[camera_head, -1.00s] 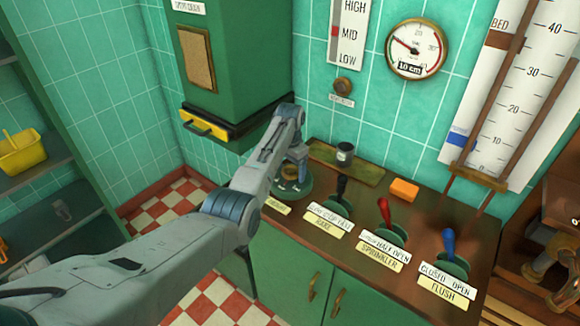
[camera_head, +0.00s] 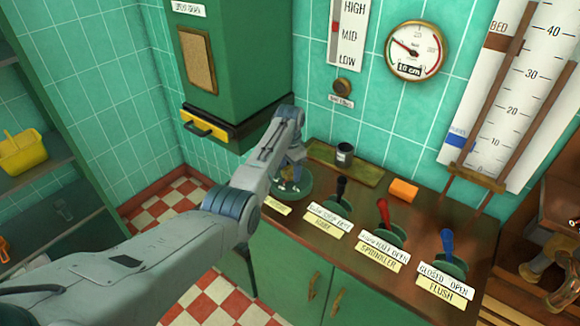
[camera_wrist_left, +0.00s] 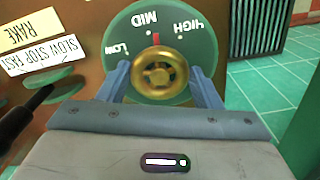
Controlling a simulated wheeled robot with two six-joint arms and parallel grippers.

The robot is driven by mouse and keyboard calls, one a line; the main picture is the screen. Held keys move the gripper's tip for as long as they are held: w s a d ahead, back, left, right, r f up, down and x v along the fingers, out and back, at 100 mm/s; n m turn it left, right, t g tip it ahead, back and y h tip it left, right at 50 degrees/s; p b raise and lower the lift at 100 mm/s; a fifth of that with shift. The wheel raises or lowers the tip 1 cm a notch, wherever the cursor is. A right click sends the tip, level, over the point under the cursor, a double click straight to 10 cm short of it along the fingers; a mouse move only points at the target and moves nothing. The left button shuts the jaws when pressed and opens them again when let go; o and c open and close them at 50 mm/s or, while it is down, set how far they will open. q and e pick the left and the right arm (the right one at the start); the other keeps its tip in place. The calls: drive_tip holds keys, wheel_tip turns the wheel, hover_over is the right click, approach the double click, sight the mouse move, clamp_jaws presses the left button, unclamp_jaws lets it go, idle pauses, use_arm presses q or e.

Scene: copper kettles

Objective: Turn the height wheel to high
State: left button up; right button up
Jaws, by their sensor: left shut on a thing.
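The height wheel is a small brass knob (camera_wrist_left: 159,74) on a round green dial (camera_wrist_left: 125,75) lettered LOW, MID and HIGH. In the left wrist view the lettering is upside down, and a red mark stands close to MID. My left gripper (camera_wrist_left: 159,78) has one blue-grey finger on each side of the brass wheel and is shut on it. In the head view my left gripper (camera_head: 290,181) reaches down over the green dial (camera_head: 303,190) at the counter's left end, largely hiding the wheel. My right gripper is not in view.
A HIGH/MID/LOW wall scale (camera_head: 347,35) shows red near MID. Black (camera_head: 341,190), red (camera_head: 384,214) and blue (camera_head: 447,243) levers stand to the right of the dial. A dark cup (camera_head: 344,154) and orange block (camera_head: 403,190) are behind them.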

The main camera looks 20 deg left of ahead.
sight(290, 170)
use_arm(q)
drive_tip(key=m+p, duration=0.1)
drive_tip(key=m, duration=0.2)
drive_tip(key=shift+r+m, duration=0.1)
drive_tip(key=shift+m, duration=0.2)
drive_tip(key=shift+w+a+m+p, duration=0.15)
drive_tip(key=shift+m+p, duration=0.4)
drive_tip(key=shift+m, duration=1.45)
drive_tip(key=o, duration=1)
wheel_tip(290, 170, up, 11)
drive_tip(key=shift+f+b, duration=0.1)
drive_tip(key=shift+b, duration=1.1)
